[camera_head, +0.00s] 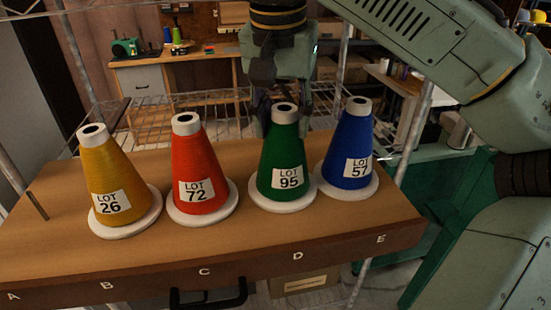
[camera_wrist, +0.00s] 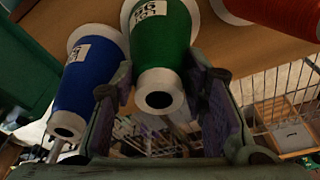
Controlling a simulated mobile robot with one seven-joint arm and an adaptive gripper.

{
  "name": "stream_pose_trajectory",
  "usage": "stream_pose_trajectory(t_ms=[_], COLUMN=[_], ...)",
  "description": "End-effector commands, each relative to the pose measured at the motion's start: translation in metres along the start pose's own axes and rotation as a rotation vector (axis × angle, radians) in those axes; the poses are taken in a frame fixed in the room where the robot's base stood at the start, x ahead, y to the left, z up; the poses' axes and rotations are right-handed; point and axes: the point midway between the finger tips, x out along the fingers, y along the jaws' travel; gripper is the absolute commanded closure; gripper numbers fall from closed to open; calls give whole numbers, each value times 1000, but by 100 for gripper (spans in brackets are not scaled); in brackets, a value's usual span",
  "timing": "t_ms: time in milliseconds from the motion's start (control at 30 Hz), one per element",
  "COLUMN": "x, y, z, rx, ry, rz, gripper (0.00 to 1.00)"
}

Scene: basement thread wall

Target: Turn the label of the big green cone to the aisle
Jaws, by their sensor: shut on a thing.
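The big green cone (camera_head: 281,155) stands upright on the shelf board between letters C and E, on a white round base. My gripper (camera_head: 285,112) reaches down from behind and is shut on the green cone's upper part. In the wrist view the two fingers (camera_wrist: 160,72) sit on either side of the green cone (camera_wrist: 160,40), near its white top. The fingertips are partly hidden by the cone in the head view.
A blue cone "LOT 57" (camera_head: 347,150) stands close on the right. A red cone "LOT 72" (camera_head: 202,160) and a yellow cone "LOT 26" (camera_head: 113,175) stand on the left. The board (camera_head: 190,237) is clear along its front. A wire rack (camera_head: 155,115) lies behind.

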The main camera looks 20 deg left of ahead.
Motion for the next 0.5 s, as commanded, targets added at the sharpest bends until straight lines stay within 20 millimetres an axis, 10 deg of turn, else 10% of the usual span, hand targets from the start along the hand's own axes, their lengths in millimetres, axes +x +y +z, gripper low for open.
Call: stream_pose_trajectory(t_ms=[167, 200, 500], x=[1, 1, 1], y=[0, 0, 0], z=[0, 0, 0], rx=[-1, -1, -1], ry=[-1, -1, -1], rz=[0, 0, 0], gripper=[84, 59, 39])
